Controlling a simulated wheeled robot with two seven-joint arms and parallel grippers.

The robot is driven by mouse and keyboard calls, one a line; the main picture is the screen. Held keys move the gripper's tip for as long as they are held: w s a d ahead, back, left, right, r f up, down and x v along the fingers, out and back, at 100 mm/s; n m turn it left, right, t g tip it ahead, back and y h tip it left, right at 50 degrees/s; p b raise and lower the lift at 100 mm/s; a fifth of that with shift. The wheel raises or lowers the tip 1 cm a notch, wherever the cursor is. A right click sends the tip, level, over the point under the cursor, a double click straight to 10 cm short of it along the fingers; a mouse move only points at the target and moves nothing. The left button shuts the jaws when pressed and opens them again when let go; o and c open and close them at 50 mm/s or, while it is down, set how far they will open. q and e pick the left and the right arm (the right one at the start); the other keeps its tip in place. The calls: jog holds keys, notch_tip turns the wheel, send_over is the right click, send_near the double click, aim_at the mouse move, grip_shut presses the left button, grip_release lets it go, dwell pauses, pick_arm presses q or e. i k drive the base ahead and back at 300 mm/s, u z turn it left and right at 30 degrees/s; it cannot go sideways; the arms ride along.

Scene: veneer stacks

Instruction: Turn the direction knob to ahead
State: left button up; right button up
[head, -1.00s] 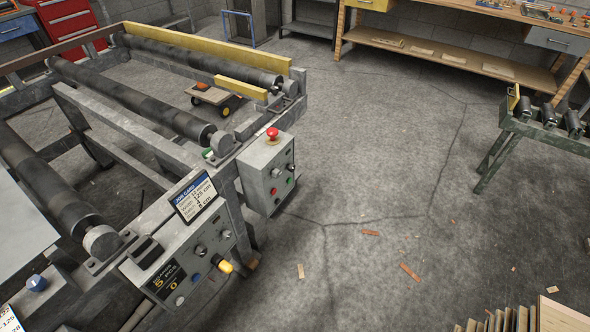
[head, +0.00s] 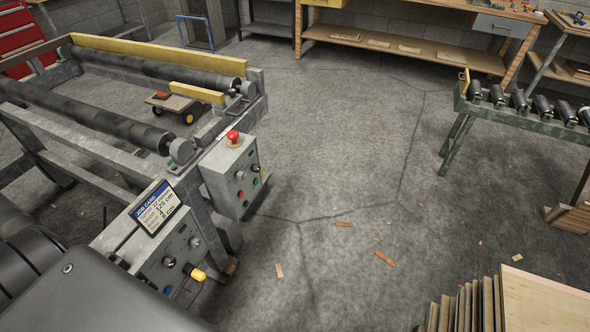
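A grey control box (head: 217,181) with a red mushroom button (head: 233,137) on top hangs on the roller machine at centre left. Its front has small dark knobs (head: 240,175) and small coloured buttons. A lower sloped panel (head: 181,252) carries dark knobs (head: 194,242) and a yellow-ended handle (head: 198,274). I cannot read which knob is the direction knob, or its setting. A dark grey link of my arm covers the lower left and hides part of this panel. Neither gripper is in view.
A job card (head: 157,208) stands on the sloped panel. Machine rollers (head: 165,68) fill the left. A veneer stack (head: 540,300) is at lower right, and a green roller stand (head: 520,112) at right. The middle floor is open, with a few wood scraps.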

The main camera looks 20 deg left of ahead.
aim_at(256, 168)
jog(key=i, duration=3.2)
jog(key=z, duration=0.7)
